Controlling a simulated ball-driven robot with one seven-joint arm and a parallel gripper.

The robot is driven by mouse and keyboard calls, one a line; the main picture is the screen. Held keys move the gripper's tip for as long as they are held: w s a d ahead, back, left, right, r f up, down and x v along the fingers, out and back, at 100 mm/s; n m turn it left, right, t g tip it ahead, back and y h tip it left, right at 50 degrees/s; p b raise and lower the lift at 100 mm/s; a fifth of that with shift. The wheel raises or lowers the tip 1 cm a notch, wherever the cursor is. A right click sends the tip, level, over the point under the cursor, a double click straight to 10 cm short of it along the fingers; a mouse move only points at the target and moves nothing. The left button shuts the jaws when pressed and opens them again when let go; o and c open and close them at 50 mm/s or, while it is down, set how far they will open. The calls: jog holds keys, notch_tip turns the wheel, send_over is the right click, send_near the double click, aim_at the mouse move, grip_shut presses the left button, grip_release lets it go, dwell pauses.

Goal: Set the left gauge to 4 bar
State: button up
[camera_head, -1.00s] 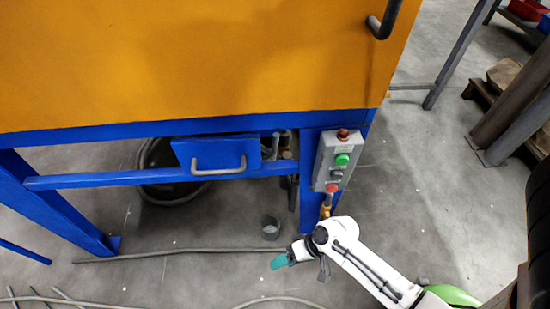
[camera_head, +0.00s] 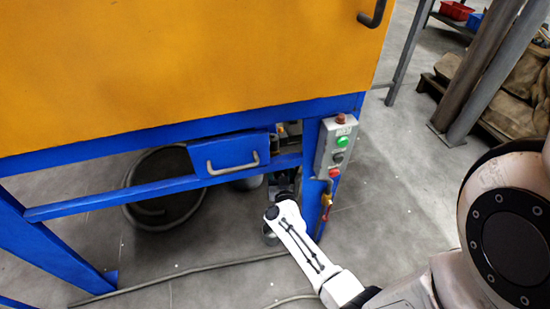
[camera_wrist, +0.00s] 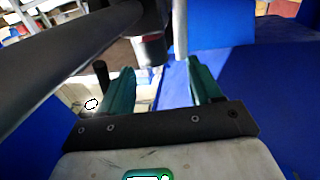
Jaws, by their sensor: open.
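My gripper (camera_wrist: 162,85) shows in the wrist view with two teal fingers spread apart. A dark cylindrical part (camera_wrist: 152,50) with a dull reddish band hangs between and beyond the fingertips. I cannot tell whether the fingers touch it, and nothing is visibly clamped. In the head view my white arm reaches under the blue frame (camera_head: 110,197), beside the drawer-like blue panel (camera_head: 228,150). The gripper's fingers are hidden there. No gauge face can be made out in either view, so the left gauge and its reading cannot be told.
A grey control box (camera_head: 335,147) with red and green buttons is on the blue post, right of my arm. A thick grey pipe (camera_wrist: 75,55) crosses close to my gripper in the wrist view. A black tub (camera_head: 165,188) stands under the machine.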

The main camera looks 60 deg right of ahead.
jog(key=shift+d+r+h, duration=0.1)
jog(key=shift+d+h, duration=0.2)
jog(key=shift+d, duration=0.25)
jog(key=shift+b+x, duration=1.35)
jog(key=shift+x, duration=1.95)
jog(key=c, duration=1)
